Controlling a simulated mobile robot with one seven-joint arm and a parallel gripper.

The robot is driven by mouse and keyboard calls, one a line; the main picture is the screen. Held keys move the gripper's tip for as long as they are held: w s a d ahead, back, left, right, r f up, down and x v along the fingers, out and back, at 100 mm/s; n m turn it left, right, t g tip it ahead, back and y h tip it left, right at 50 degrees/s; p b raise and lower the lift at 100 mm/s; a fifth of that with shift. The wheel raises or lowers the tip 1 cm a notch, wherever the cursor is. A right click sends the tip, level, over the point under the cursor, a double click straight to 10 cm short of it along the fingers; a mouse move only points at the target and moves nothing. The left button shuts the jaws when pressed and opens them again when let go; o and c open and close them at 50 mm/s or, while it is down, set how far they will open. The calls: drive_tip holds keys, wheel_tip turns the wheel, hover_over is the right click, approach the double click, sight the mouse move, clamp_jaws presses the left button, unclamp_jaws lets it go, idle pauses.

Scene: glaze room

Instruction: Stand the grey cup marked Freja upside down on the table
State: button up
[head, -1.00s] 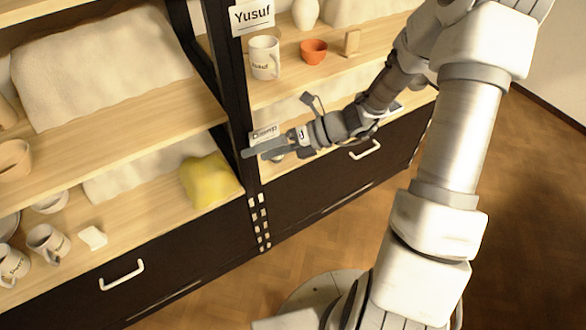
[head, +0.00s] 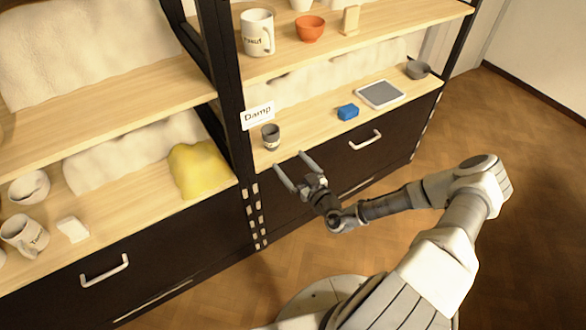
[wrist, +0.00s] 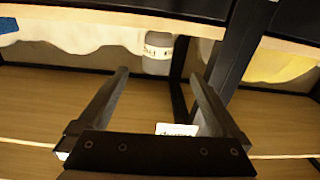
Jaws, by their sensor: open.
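A small grey cup (head: 270,137) with a dark upper part stands on the lower right shelf, just below the Damp sign. It also shows in the wrist view (wrist: 158,52), which is upside down, with lettering too small to read. My gripper (head: 291,160) is open and empty, in front of the shelf's front edge, its fingers pointing toward the shelf. The cup is beyond the fingertips, apart from them. In the wrist view the cup lies between the lines of the two fingers (wrist: 159,73). I see no table in these frames.
A Damp sign (head: 257,115) and black post (head: 222,80) are close to the cup. Right along the shelf are a blue block (head: 348,112), a grey tablet-like slab (head: 380,94) and a dark bowl (head: 418,70). Above is a shelf with a mug (head: 257,33).

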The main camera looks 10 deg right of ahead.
sight(275, 138)
drive_tip(key=shift+m, duration=0.3)
drive_tip(key=shift+f+b+x, duration=0.1)
drive_tip(key=shift+b+x, duration=0.75)
drive_tip(key=shift+x, duration=2.3)
drive_tip(key=shift+f+b+x, duration=0.15)
drive_tip(key=shift+b+x, duration=0.65)
drive_tip(key=shift+x, duration=2.35)
drive_tip(key=shift+d, duration=0.2)
drive_tip(key=c, duration=1.3)
drive_tip(key=shift+o, duration=0.2)
drive_tip(key=shift+r+p, duration=1.2)
drive_tip(key=shift+r, duration=0.1)
drive_tip(key=p+v, duration=0.4)
drive_tip(key=v, duration=1)
drive_tip(key=shift+p, duration=0.4)
drive_tip(key=shift+a, duration=0.15)
